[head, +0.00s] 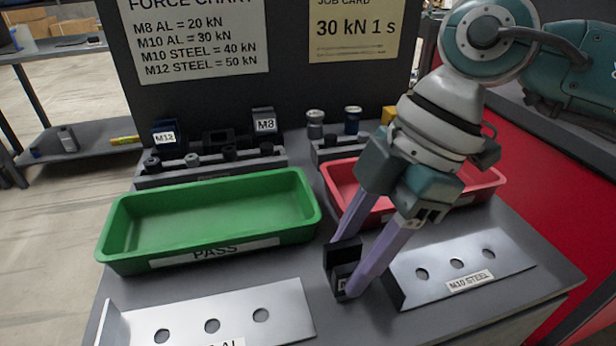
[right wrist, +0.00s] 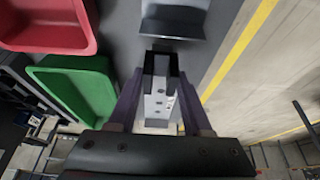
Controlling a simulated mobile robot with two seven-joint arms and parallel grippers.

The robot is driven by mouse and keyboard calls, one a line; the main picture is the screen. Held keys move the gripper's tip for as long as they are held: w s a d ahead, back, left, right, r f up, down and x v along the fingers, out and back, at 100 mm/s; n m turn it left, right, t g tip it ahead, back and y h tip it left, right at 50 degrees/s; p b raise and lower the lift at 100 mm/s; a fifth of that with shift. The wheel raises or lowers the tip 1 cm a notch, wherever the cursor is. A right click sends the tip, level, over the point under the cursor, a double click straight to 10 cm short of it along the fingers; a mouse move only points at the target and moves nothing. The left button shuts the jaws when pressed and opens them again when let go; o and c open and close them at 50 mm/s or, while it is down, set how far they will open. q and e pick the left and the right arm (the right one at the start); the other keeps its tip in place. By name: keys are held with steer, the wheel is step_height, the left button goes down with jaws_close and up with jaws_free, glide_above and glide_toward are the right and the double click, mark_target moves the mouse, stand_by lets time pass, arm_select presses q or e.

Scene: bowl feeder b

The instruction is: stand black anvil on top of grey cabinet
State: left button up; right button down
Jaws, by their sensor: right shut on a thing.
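The black anvil (head: 343,253) is a small dark block with a notched top. My right gripper (head: 350,268) is shut on it, with one lilac finger on each side. In the right wrist view the anvil (right wrist: 161,62) shows between the fingertips, with a pale area below it in the picture. The anvil is over the grey top of the cabinet (head: 300,280), between the green tray and the M10 steel plate; I cannot tell whether it touches the top. My left gripper is not in view.
The green PASS tray (head: 205,262) is to the left and a red tray (head: 488,184) is behind my arm. A bent M10 STEEL plate (head: 510,258) is close on the right; another bent plate (head: 285,325) is at the front left. Racks with dark tools (head: 190,170) stand at the back.

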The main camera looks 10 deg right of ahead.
steer(key=shift+c, duration=1.7)
jaws_free()
